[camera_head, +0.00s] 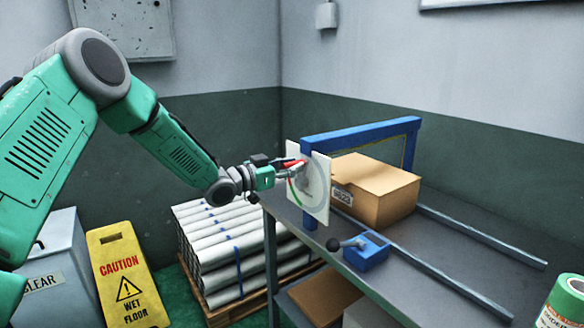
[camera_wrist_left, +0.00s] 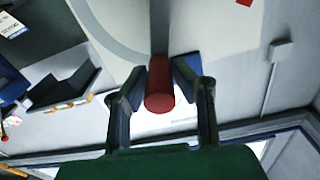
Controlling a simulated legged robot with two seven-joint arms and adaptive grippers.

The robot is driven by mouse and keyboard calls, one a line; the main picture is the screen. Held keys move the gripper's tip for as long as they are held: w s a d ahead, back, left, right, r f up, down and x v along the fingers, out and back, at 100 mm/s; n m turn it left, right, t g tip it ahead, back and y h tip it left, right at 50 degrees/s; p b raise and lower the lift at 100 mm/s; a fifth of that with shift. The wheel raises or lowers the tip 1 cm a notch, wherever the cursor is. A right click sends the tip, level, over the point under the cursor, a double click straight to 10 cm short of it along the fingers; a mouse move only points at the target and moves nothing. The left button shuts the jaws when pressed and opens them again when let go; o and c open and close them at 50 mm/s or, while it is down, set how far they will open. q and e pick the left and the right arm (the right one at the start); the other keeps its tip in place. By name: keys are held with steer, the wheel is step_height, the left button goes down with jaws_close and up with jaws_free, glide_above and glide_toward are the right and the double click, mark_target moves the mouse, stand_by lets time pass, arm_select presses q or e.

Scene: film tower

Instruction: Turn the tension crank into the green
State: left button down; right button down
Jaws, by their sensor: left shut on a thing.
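The white dial plate (camera_head: 323,206) is fixed upright on the blue frame at the near end of the bench. It carries a grey ring and a green band (camera_head: 293,192) at its lower left. The crank's red handle (camera_head: 292,163) is at the plate's upper left. My left gripper (camera_head: 290,171) is shut on that handle. In the left wrist view the red handle (camera_wrist_left: 159,92) sits between the two fingers (camera_wrist_left: 160,80), with a grey crank arm behind it. A red patch (camera_wrist_left: 245,2) shows on the plate there. The gripper partly hides the dial. My right gripper is not in view.
The blue frame (camera_head: 360,132) stands over the grey bench (camera_head: 450,235). A cardboard box (camera_head: 375,190) is behind the plate, and a blue block with a black-knobbed lever (camera_head: 366,252) is in front. A yellow caution sign (camera_head: 125,275) and stacked rolls (camera_head: 215,245) stand left.

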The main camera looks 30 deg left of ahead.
arm_select(q)
steer(key=s+d+f+m+b, duration=0.2)
steer(key=d+f+m+b, duration=0.2)
steer(key=f+m+b, duration=0.6)
steer(key=shift+m+b, duration=3.9)
steer(key=shift+m, duration=0.3)
steer(key=shift+a, duration=0.1)
steer(key=c, duration=1.4)
jaws_free()
steer(key=shift+r, duration=0.1)
steer(key=shift+o, duration=0.2)
steer(key=v, duration=1.2)
